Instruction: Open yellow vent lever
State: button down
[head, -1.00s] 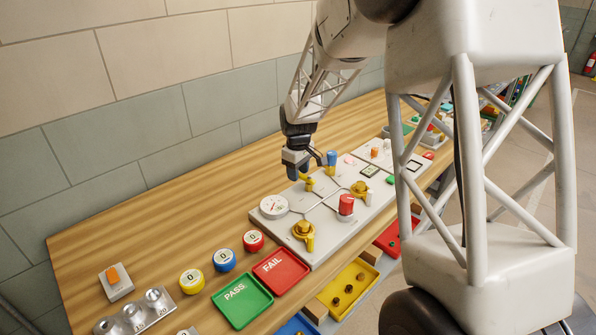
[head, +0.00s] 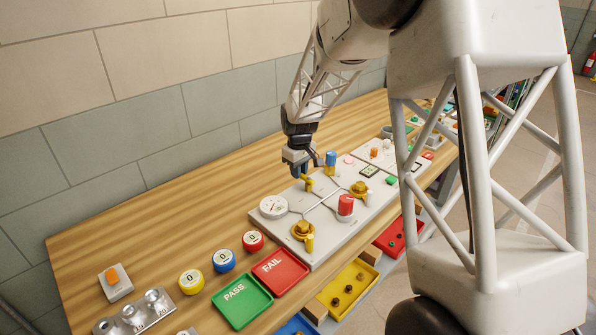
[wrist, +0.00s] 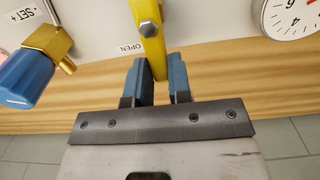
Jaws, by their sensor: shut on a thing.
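The yellow vent lever (wrist: 150,40) runs down from the top of the wrist view, with a grey bolt on it. Its lower end is between the two blue fingers of my gripper (wrist: 153,78), which is shut on it. An "OPEN" label (wrist: 131,48) is on the white panel just left of the lever. In the head view my gripper (head: 300,171) is at the back edge of the panel. The lever (head: 309,184) shows there as a small yellow piece, partly hidden by the fingers.
A blue-knobbed brass valve (wrist: 28,75) is close left of my fingers in the wrist view; a dial gauge (wrist: 292,15) is at upper right. On the panel (head: 325,235) stand a red knob (head: 346,205) and brass valves. Wooden bench (head: 190,185) is bare behind the panel.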

jog(key=c, duration=1)
grip_release()
jog(key=shift+c, duration=0.2)
jog(key=shift+r, duration=0.15)
jog(key=shift+r, duration=3.75)
jog(key=shift+s+r, duration=0.1)
